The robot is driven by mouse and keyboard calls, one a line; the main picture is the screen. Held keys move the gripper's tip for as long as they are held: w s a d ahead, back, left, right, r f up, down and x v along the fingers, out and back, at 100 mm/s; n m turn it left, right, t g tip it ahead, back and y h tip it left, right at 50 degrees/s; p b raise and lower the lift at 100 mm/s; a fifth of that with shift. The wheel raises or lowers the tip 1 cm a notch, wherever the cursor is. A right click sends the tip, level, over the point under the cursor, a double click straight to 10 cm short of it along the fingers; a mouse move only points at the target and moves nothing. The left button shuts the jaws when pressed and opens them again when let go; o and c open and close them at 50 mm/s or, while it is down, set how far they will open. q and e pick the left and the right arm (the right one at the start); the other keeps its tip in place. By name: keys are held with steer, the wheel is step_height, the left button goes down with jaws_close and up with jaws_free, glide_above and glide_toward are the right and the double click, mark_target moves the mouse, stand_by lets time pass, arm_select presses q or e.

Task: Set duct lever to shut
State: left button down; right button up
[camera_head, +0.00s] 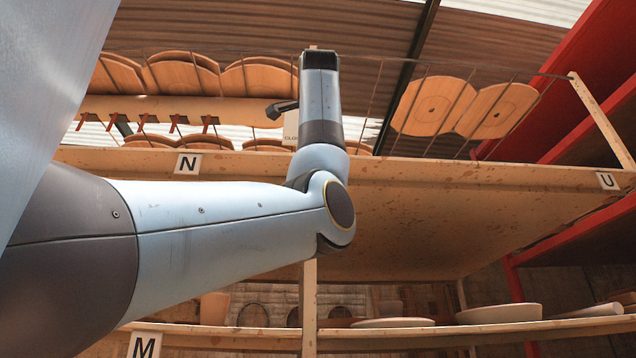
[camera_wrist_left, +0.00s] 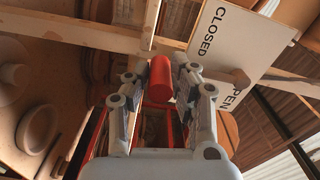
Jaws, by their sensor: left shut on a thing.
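In the head view the sign (camera_head: 291,130) is mostly hidden behind my left wrist. The lever is hidden there, and I cannot tell exactly which word it points to. My right gripper is out of view.
A wooden shelf (camera_head: 440,175) marked N and U runs across the head view. A lower shelf (camera_head: 450,332) marked M holds bowls and plates. Round-ended wooden boards (camera_head: 465,105) stand behind thin wires above. Red beams (camera_head: 595,60) are at the right.

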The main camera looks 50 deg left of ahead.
arm_select(q)
steer(key=shift+f, duration=0.1)
stand_by(0.4)
steer(key=c, duration=1.1)
jaws_free()
steer(key=shift+s+a, duration=0.1)
steer(key=shift+s+d, duration=0.1)
steer(key=shift+d, duration=0.1)
steer(key=v, duration=1.1)
steer(key=shift+s+d, duration=0.2)
steer(key=shift+d, duration=0.05)
steer(key=shift+w, duration=0.1)
